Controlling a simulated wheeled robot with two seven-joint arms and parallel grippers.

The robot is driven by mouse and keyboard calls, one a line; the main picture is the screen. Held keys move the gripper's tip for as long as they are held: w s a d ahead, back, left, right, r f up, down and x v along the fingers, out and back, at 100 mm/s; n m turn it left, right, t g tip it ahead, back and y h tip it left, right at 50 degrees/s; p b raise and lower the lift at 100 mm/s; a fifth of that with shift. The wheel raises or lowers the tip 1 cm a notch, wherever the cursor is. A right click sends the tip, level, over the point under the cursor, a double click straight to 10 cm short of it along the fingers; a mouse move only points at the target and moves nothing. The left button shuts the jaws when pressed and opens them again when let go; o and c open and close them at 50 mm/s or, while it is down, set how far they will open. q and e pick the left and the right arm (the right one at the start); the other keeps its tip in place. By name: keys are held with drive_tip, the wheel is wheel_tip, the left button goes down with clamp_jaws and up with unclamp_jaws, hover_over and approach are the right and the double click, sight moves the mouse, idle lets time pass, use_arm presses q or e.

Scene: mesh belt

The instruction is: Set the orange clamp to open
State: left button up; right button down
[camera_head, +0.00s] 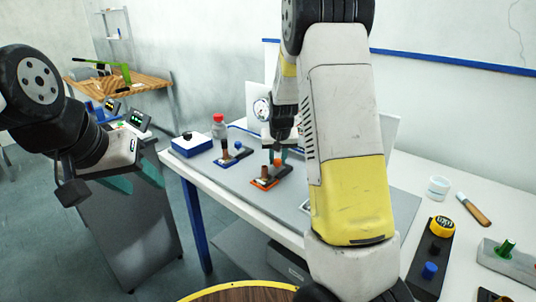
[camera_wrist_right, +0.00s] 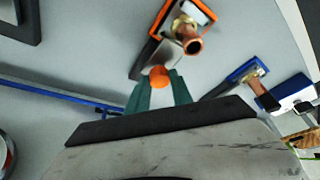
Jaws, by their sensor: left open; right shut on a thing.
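The orange clamp (camera_head: 262,185) lies on the grey mat of the white table, with an orange-edged base and a copper-coloured post. In the right wrist view the clamp (camera_wrist_right: 203,12) is at the top centre, its dark bar running toward my gripper. My right gripper (camera_wrist_right: 158,88) is shut on the clamp's orange knob (camera_wrist_right: 159,76), with its teal fingers on either side. In the head view the right gripper (camera_head: 282,152) reaches down behind the post, partly hidden by my arm. My left gripper (camera_head: 138,183) is open and empty, off the table at left.
A similar blue clamp (camera_head: 230,159) stands just left of the orange one. A blue box (camera_head: 192,146) and a red-capped bottle (camera_head: 219,126) are farther back.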

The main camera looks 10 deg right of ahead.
drive_tip(key=shift+d, duration=0.1)
idle(0.7)
drive_tip(key=shift+w+d, duration=0.8)
drive_tip(key=shift+d, duration=0.2)
drive_tip(key=c, duration=1.1)
unclamp_jaws()
drive_tip(key=shift+r, duration=0.2)
drive_tip(key=v, duration=0.7)
drive_tip(key=shift+s+r, duration=0.1)
drive_tip(key=shift+r, duration=0.1)
